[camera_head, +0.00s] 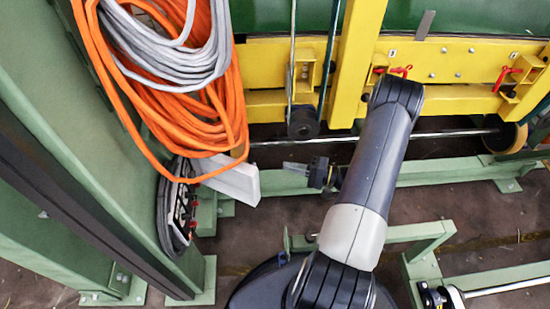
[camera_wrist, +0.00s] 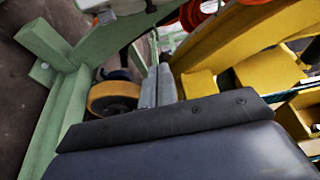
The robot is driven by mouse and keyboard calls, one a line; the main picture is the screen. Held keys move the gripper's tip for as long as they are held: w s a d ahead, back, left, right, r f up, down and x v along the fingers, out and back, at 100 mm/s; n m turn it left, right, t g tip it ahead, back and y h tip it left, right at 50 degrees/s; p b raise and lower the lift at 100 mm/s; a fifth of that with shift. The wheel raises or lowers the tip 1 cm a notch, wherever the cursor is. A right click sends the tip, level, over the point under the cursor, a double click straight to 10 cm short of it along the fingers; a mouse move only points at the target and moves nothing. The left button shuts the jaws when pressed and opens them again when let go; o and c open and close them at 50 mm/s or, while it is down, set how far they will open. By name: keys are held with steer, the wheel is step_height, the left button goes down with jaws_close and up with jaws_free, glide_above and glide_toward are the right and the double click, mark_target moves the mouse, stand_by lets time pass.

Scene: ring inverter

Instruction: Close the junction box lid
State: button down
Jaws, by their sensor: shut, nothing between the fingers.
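The junction box (camera_head: 188,208) is on the green column at the left of the head view, partly hidden by hanging cables. Its pale grey lid (camera_head: 238,182) stands out to the right from it, swung open. In the head view my gripper (camera_head: 288,166) points left, with its tips a short gap to the right of the lid's outer end. In the wrist view my gripper (camera_wrist: 155,72) shows its grey fingers together with nothing between them. A white piece (camera_wrist: 112,8) at the top of the wrist view may be the lid; I cannot tell for sure.
Orange hose (camera_head: 170,120) and grey cable (camera_head: 185,55) hang over the box and lid. Yellow beams (camera_head: 440,62) and a green rail (camera_head: 440,172) stand behind my arm. A yellow-orange wheel (camera_head: 505,138) is at the right.

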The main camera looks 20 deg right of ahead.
mark_target(255, 192)
steer(key=w+a+b, duration=0.2)
steer(key=w+a, duration=0.2)
steer(key=a, duration=0.7)
stand_by(0.4)
steer(key=s+a+b, duration=0.1)
steer(key=s, duration=0.1)
steer(key=s+a+b, duration=0.1)
steer(key=s, duration=0.1)
steer(key=s+a+b, duration=0.1)
steer(key=a+b, duration=0.1)
steer(key=shift+s+f, duration=0.15)
steer(key=shift+s, duration=0.25)
steer(key=shift+s+a+r, duration=0.2)
steer(key=shift+s+a, duration=0.15)
steer(key=shift+d, duration=0.15)
